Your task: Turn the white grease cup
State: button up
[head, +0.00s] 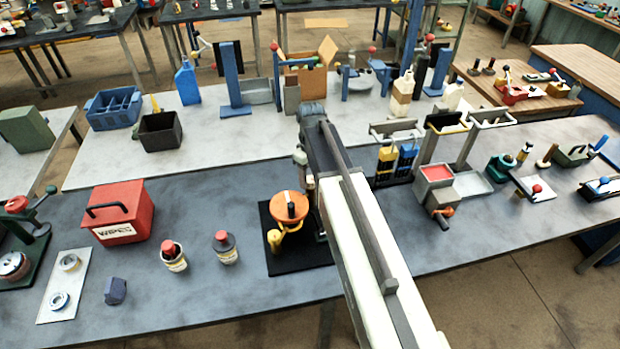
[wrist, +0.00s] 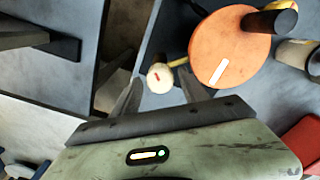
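The white grease cup (wrist: 159,78) is a small round cap with a red mark on top, seen in the wrist view beside a large orange disc (wrist: 225,50) with a white stripe. A yellow piece runs between cup and disc. My gripper (wrist: 158,80) is open, its two dark fingers apart on either side of the cup in the picture. I see no contact, and cannot tell how far below the fingertips the cup is. In the head view the orange disc (head: 287,205) stands on a black base (head: 292,262); my arm hides my fingers there.
A red box (head: 117,212) and two red-capped bottles (head: 173,257) (head: 225,247) stand left of the black base. A red and grey device with a crank (head: 437,187) stands right of my arm. Grey table top between the bottles and the base is clear.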

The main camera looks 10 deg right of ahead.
grip_shut()
jog(key=shift+m, duration=0.3)
jog(key=m, duration=0.4)
jog(key=shift+m, duration=2.1)
jog(key=shift+o, duration=1.8)
grip_release()
